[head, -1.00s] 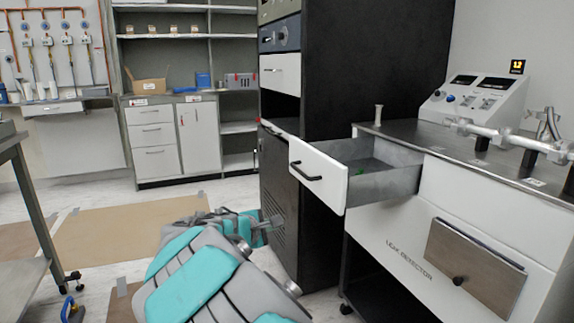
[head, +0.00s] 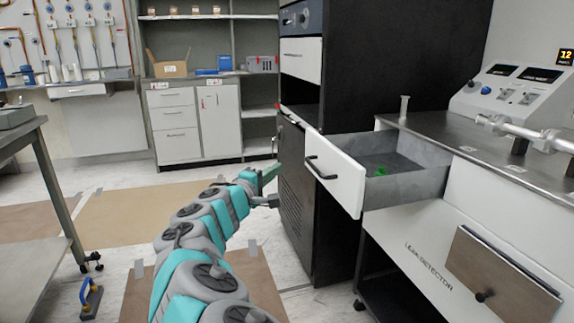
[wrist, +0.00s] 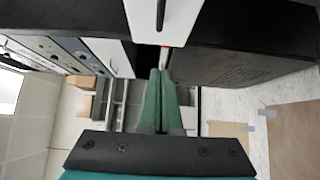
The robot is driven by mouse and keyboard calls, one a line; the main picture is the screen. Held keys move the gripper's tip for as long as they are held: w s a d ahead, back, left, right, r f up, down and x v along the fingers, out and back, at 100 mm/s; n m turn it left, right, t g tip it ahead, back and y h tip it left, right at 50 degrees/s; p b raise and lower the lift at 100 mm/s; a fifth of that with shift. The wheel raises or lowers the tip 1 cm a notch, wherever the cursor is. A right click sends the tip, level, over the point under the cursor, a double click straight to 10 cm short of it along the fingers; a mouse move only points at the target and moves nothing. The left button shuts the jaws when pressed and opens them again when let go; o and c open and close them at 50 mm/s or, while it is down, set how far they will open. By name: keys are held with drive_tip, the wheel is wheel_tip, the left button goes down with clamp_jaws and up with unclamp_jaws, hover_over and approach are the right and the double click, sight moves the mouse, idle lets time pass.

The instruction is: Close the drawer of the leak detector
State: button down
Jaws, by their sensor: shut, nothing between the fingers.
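The leak detector (head: 405,235) is a white cabinet with a grey top at the right in the head view. Its drawer (head: 345,188) is pulled out, with a white front, a black handle (head: 320,168) and a grey interior holding a small green item. My gripper (head: 274,172) is left of the drawer front in the head view, near the black cabinet and apart from the handle. In the wrist view, my gripper's green fingers (wrist: 162,75) are together and empty. A white front with a dark handle (wrist: 165,25), apparently the drawer, is at the top beyond the fingertips.
A tall black cabinet (head: 380,70) stands behind the drawer. A grey table (head: 25,130) is at the left, with a blue-handled item (head: 90,297) on the floor. Brown floor sheets (head: 130,217) lie flat; the floor between is open.

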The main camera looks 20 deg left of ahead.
sight(378, 162)
drive_tip(key=w+d, duration=0.1)
drive_tip(key=w, duration=0.2)
drive_tip(key=w+d+p, duration=0.1)
drive_tip(key=w, duration=0.2)
drive_tip(key=w+d, duration=0.2)
drive_tip(key=w, duration=0.2)
drive_tip(key=shift+p, duration=0.4)
drive_tip(key=shift+w+d, duration=0.35)
drive_tip(key=shift+d, duration=0.2)
drive_tip(key=shift+d, duration=0.1)
drive_tip(key=shift+w+d+f, duration=0.1)
drive_tip(key=shift+w+d, duration=0.15)
drive_tip(key=shift+d, duration=0.05)
drive_tip(key=w+d+b, duration=0.3)
drive_tip(key=w+d, duration=0.1)
drive_tip(key=d, duration=0.2)
drive_tip(key=w+d+b, duration=0.2)
drive_tip(key=w+d, duration=0.2)
drive_tip(key=d, duration=0.3)
drive_tip(key=w+d+b, duration=0.3)
drive_tip(key=w+d, duration=0.2)
drive_tip(key=d, duration=0.1)
drive_tip(key=shift+w+d+b, duration=0.1)
drive_tip(key=shift+d+b, duration=0.2)
drive_tip(key=shift+b, duration=0.05)
drive_tip(key=shift+d, duration=0.1)
